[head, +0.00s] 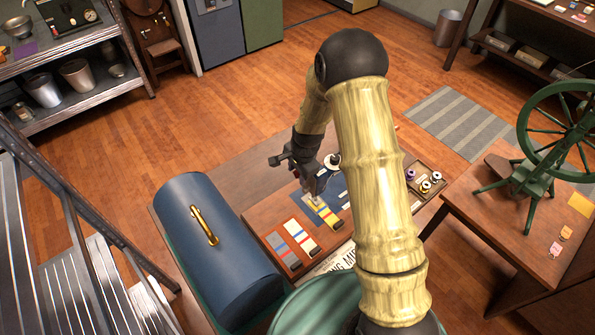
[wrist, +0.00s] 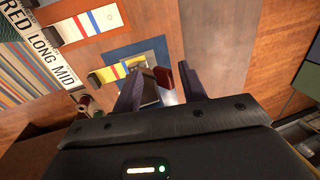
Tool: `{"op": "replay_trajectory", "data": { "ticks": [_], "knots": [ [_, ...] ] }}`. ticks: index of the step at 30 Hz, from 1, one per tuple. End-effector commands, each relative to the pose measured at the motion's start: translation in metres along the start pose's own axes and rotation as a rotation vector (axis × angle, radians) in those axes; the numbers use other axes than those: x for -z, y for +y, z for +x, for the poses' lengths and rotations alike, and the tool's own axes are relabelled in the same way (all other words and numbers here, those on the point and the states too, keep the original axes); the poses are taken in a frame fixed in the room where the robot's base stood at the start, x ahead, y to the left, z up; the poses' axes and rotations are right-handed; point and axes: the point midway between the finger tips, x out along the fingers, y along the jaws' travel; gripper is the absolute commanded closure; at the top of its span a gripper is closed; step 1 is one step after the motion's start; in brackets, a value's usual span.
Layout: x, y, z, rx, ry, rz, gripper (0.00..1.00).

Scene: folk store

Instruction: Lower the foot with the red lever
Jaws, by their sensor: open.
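The red lever (wrist: 163,78) shows in the wrist view as a small dark-red block.
A blue rounded case with a brass handle (head: 215,255) stands left of the wooden board. Striped sample strips (head: 300,237) lie on the board. A tray of thread spools (head: 428,182) is to the right. A table with a green spinning wheel (head: 560,135) stands further right.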

Motion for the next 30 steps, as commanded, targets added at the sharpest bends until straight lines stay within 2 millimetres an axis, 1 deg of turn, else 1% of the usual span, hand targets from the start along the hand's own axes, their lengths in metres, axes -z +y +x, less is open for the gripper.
{"op": "replay_trajectory", "data": {
  "ticks": [9, 21, 30],
  "knots": [
    [0.0, 0.011, -0.009, -0.001, 0.0, 0.002, 0.58],
    [0.0, 0.014, -0.009, -0.002, -0.001, 0.002, 0.58],
    [-0.001, 0.026, -0.014, -0.002, -0.001, 0.001, 0.58]
  ]
}}
